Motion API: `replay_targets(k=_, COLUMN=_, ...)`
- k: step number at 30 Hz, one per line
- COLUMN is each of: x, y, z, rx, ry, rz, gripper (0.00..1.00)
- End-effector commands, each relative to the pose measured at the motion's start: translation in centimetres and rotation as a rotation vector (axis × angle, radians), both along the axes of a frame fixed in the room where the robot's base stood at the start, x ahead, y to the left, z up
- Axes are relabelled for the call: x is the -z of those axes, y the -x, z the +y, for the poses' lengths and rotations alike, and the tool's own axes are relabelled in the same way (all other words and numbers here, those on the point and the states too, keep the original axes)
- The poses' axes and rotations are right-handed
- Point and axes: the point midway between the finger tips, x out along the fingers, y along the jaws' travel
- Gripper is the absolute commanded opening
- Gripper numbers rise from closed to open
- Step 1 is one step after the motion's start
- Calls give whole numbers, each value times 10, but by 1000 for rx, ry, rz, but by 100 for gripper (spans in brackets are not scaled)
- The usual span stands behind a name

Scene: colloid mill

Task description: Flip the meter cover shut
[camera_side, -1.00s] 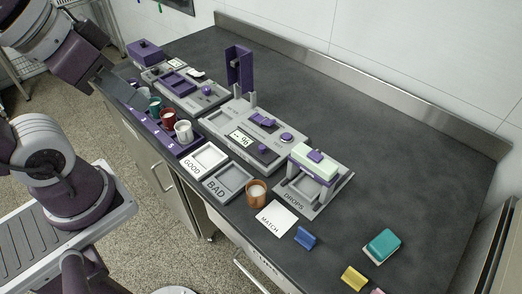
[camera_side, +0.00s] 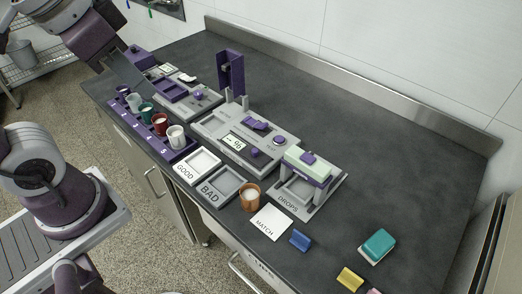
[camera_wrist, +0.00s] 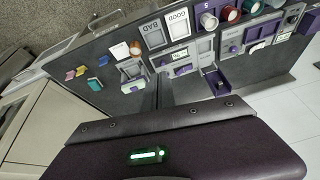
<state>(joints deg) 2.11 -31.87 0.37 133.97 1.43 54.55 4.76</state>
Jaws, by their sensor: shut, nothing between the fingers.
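The meter (camera_side: 213,125) is a grey box with a small percent display and purple knobs, on the dark counter. Its purple cover (camera_side: 231,75) stands upright at the meter's back edge, hinged between grey posts, so it is open. In the wrist view the cover (camera_wrist: 217,82) juts out from the meter (camera_wrist: 178,56). My gripper (camera_side: 140,86) is at the upper left in the side view, over the counter's left end, well apart from the cover. It is shut and empty; its fingertips are small and dark there. My purple hand fills the lower wrist view.
A purple rack (camera_side: 186,154) with several cups stands before the meter. GOOD (camera_side: 204,160) and BAD (camera_side: 218,196) trays, a brown cup (camera_side: 250,199) and a DROPS stand (camera_side: 318,192) are nearer. A grey device (camera_side: 207,102) lies left of the meter. The counter behind is clear.

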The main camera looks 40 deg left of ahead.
Motion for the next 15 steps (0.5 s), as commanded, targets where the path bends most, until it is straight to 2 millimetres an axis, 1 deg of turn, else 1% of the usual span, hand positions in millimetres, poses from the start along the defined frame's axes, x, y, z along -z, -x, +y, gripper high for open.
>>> replay_targets(k=1, x=-4, y=-21, z=-2, rx=52, ry=-25, rz=46, gripper=0)
replay_targets(k=4, x=-6, y=-68, z=-7, rx=180, ry=-88, rz=143, gripper=0)
replay_targets(k=5, x=-4, y=-82, z=-9, rx=218, ry=-108, rz=172, gripper=0)
replay_targets(k=6, x=0, y=-101, z=-12, rx=269, ry=-133, rz=209, gripper=0)
replay_targets(k=8, x=11, y=-129, z=-17, rx=347, ry=-169, rz=268, gripper=0)
replay_targets(k=9, x=21, y=-147, z=-22, rx=399, ry=-194, rz=305, gripper=0)
replay_targets(k=11, x=40, y=-173, z=-29, rx=478, ry=-229, rz=364, gripper=0)
replay_targets(k=12, x=55, y=-189, z=-35, rx=530, ry=-253, rz=402, gripper=0)
replay_targets(k=14, x=81, y=-211, z=-43, rx=609, ry=-287, rz=460, gripper=0)
replay_targets(k=15, x=99, y=-223, z=-48, rx=657, ry=-308, rz=498, gripper=0)
